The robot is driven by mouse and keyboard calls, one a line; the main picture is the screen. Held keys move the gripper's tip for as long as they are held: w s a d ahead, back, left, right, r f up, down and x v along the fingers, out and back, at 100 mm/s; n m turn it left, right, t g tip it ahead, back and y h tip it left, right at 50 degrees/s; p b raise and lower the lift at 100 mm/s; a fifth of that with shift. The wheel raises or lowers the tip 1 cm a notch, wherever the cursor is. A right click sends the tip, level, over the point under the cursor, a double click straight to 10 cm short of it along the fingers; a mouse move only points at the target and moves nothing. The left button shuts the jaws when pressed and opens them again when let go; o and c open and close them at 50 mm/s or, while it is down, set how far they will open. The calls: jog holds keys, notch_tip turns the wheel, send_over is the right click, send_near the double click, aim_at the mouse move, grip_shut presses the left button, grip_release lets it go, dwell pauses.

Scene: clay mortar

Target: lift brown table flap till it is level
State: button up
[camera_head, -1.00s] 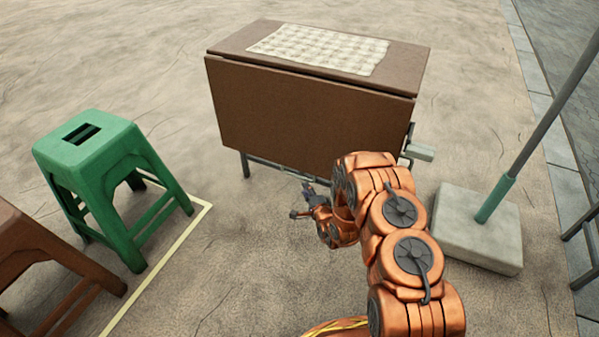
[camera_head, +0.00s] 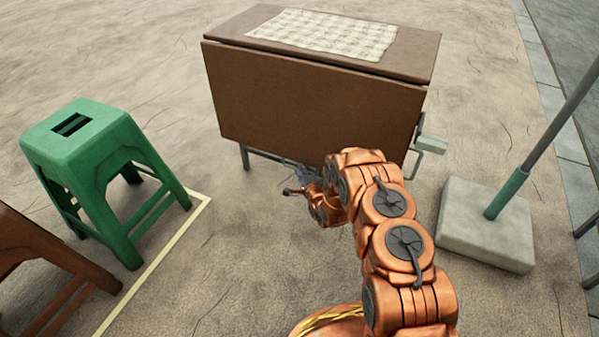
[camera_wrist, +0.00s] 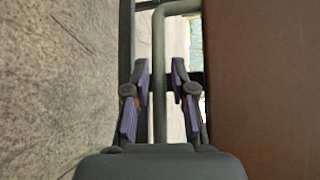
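The brown table flap (camera_head: 300,100) hangs down, close to vertical, along the near side of the brown table (camera_head: 415,48). In the wrist view the flap (camera_wrist: 262,90) fills the right side. My gripper (camera_head: 292,189) is low, by the flap's bottom edge; my arm hides part of that area. In the wrist view my gripper (camera_wrist: 161,80) is open, its two fingers apart. A grey metal tube of the table frame (camera_wrist: 160,60) shows between the fingers; I cannot tell whether it is inside the grip or beyond it. The flap is to the right of the fingers, not between them.
A checked cloth (camera_head: 325,33) lies on the tabletop. A green stool (camera_head: 95,170) and a brown stool (camera_head: 40,260) stand at left by a pale ground line. At right, a concrete block (camera_head: 487,225) holds a pole. A grey bracket (camera_head: 432,145) sticks out at the table's right end.

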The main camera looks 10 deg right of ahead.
jog(key=shift+w+a+f, duration=0.1)
jog(key=shift+w, duration=0.25)
jog(key=shift+c, duration=0.3)
grip_shut()
